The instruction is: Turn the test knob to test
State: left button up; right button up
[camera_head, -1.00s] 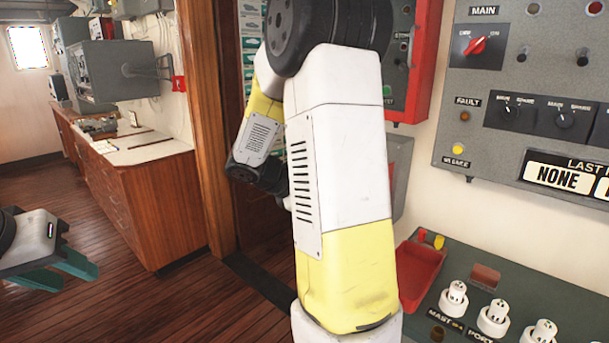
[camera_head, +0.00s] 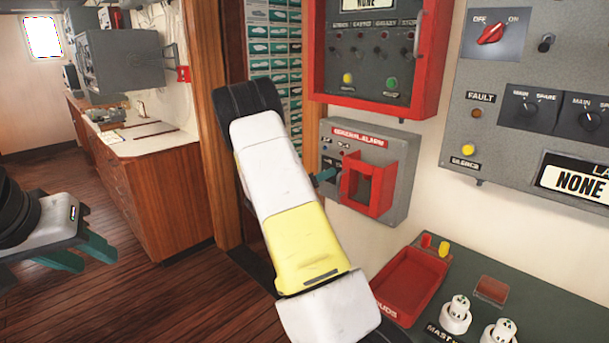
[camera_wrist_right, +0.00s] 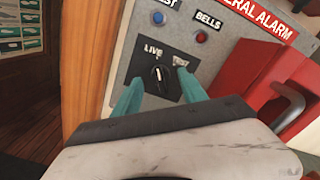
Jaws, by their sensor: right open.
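The test knob (camera_wrist_right: 159,76) is a small black knob with a white mark, between the LIVE and TEST labels on the grey general alarm box (camera_head: 397,205). Its mark points roughly upward in the right wrist view; I cannot tell its exact setting. My right gripper (camera_wrist_right: 160,90) is open, one teal finger on each side of the knob; contact is unclear. My left gripper (camera_head: 76,256) is open and empty at the far left.
A red guard (camera_head: 372,188) sticks out beside the knob area. A red-framed panel (camera_head: 431,70) hangs above. Below are a red tray (camera_head: 411,283) and white switches (camera_head: 457,312) on a console. A wooden door post (camera_head: 207,70) stands left of the box.

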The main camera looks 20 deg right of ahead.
jog(key=shift+x, duration=1.1)
jog(key=shift+c, duration=0.2)
grip_shut()
jog(key=shift+m, duration=0.4)
jog(key=m, duration=1.3)
jog(key=shift+s, duration=0.1)
